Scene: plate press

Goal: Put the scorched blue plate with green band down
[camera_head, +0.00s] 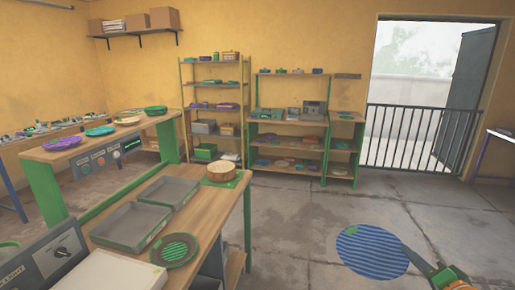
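A round blue plate (372,252) with darker stripes and a small green patch near its upper left edge is at the lower right of the head view. It appears to be held in the air in front of the concrete floor. My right gripper (412,258) comes in from the lower right corner. Its dark fingers meet the plate's right edge and look shut on it. The far finger is mostly hidden by the plate. Scorch marks cannot be told apart from the dark stripes. My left gripper is not in view.
A wooden workbench (207,208) at left holds two grey trays (132,226) (168,192), a dark green-striped plate (174,250) and a round woven item (221,171) on a green mat. A control box (50,257) stands at the lower left. Shelves line the back wall. The floor between is clear.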

